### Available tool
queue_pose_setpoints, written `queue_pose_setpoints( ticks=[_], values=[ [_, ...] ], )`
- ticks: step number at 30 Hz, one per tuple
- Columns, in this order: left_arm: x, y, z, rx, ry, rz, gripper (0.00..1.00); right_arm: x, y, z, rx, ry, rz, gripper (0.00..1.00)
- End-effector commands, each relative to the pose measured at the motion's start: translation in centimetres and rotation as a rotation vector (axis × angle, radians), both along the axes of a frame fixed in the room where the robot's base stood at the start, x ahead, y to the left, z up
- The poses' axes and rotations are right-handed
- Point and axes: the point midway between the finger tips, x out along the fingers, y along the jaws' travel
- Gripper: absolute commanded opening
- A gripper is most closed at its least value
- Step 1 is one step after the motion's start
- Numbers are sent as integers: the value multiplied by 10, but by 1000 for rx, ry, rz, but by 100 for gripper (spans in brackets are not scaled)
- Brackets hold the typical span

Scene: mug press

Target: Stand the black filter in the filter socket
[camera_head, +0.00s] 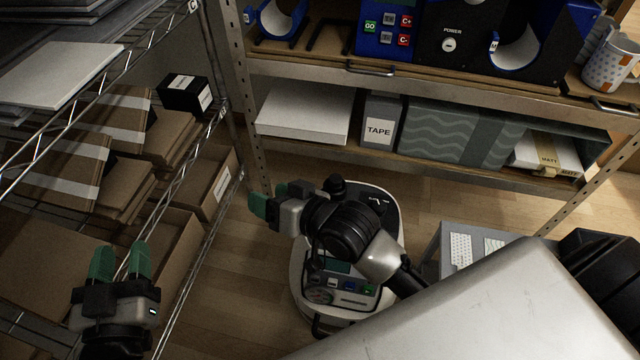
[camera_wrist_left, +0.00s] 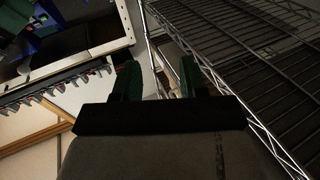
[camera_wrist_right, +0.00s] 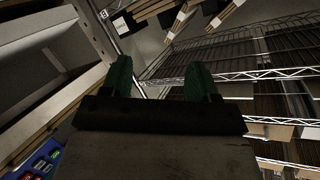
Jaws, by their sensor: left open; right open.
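I cannot make out the black filter or the filter socket for certain in any view. A blue and black press machine (camera_head: 440,35) with a button panel stands on the upper back shelf, cut off by the top edge of the head view. My left gripper (camera_head: 120,263) is open and empty at the lower left, in front of the wire rack. My right gripper (camera_head: 264,203) is open and empty near the middle, below the back shelves and well apart from the machine. Both wrist views show spread green fingers with nothing between them, left (camera_wrist_left: 158,78) and right (camera_wrist_right: 158,78).
The wire rack (camera_head: 190,262) with cardboard boxes runs along the left. The lower back shelf holds a white box (camera_head: 305,113), a TAPE box (camera_head: 380,118) and a patterned grey box (camera_head: 455,135). A patterned mug (camera_head: 608,65) stands at the upper right. Wooden floor (camera_head: 245,275) shows between.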

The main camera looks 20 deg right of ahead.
Motion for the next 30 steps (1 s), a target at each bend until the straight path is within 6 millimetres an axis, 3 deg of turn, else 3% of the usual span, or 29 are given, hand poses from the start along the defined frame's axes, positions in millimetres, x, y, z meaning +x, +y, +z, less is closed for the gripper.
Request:
queue_pose_setpoints(
  ticks=[1,4,10,26,30],
  values=[
    [0,0,0,0,-1,0,43,-15,-11,13,-31,-118,-46,60],
    [0,0,1,0,-1,0,43,-36,-35,39,-147,-325,-139,60],
    [0,0,1,0,-2,0,43,-61,-62,67,-315,-518,-249,60],
    [0,0,0,0,2,0,43,-62,-64,69,-332,-531,-254,60],
    [9,-2,-14,16,66,1,43,-53,-62,56,-354,-472,-240,60]
  ],
)
